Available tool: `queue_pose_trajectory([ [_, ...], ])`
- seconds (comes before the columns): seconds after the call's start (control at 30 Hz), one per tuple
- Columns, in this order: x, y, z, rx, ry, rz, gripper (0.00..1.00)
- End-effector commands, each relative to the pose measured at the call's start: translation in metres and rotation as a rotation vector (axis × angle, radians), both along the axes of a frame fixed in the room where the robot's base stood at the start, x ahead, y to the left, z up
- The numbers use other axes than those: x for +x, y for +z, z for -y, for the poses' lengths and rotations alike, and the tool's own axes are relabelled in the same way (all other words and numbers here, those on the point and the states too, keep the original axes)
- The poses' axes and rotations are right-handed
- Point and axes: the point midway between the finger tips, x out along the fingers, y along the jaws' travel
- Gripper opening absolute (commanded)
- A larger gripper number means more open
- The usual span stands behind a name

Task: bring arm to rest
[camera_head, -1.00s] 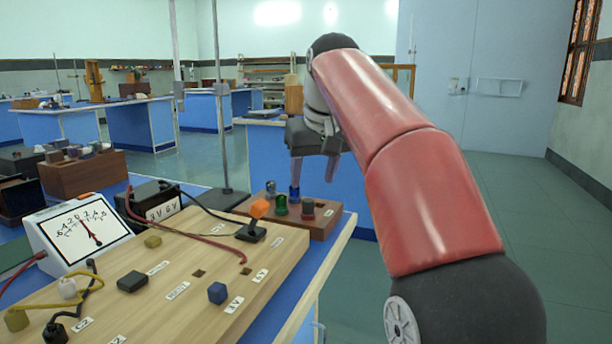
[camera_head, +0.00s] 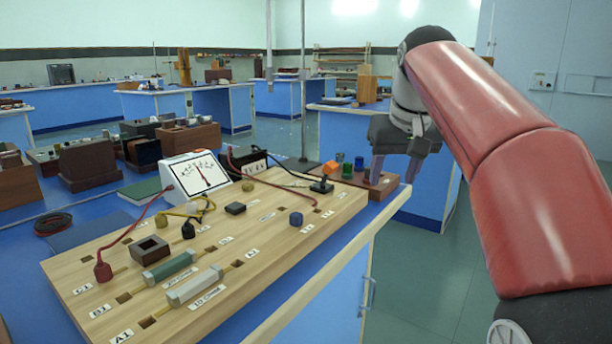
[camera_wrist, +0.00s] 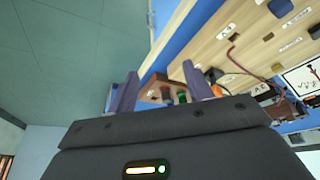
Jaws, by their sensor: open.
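My gripper (camera_head: 396,168) is raised at the right of the head view, near the wooden block at the bench's far right corner. Its two fingers point down and stand apart with nothing between them. In the wrist view the open fingers (camera_wrist: 158,92) frame the block with its coloured pegs, which lies beyond them. My arm reaches in from the right, bent, over the floor beside the bench. I cannot tell the exact gap between the fingertips and the block.
A wooden circuit board (camera_head: 250,225) with resistors and wires lies on the blue bench. A white meter (camera_head: 196,178) and a black power supply (camera_head: 247,160) stand behind it. The small peg block (camera_head: 384,187) sits near the gripper. Green floor (camera_head: 432,285) is clear at right.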

Motion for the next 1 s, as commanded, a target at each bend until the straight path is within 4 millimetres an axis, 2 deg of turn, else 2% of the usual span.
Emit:
queue_pose_trajectory([
  [0.27, -0.03, -0.014, -0.004, -0.008, -0.014, 0.015, 0.51],
  [0.47, -0.065, -0.038, -0.005, -0.014, -0.028, 0.028, 0.51],
  [0.53, -0.084, -0.051, -0.006, -0.015, -0.037, 0.035, 0.51],
  [0.67, -0.128, -0.091, -0.005, -0.016, -0.055, 0.053, 0.51],
  [0.8, -0.179, -0.147, -0.003, -0.01, -0.074, 0.075, 0.51],
  [0.9, -0.209, -0.186, -0.002, -0.004, -0.083, 0.085, 0.51],
  [1.0, -0.231, -0.216, -0.001, 0.003, -0.089, 0.093, 0.51],
])
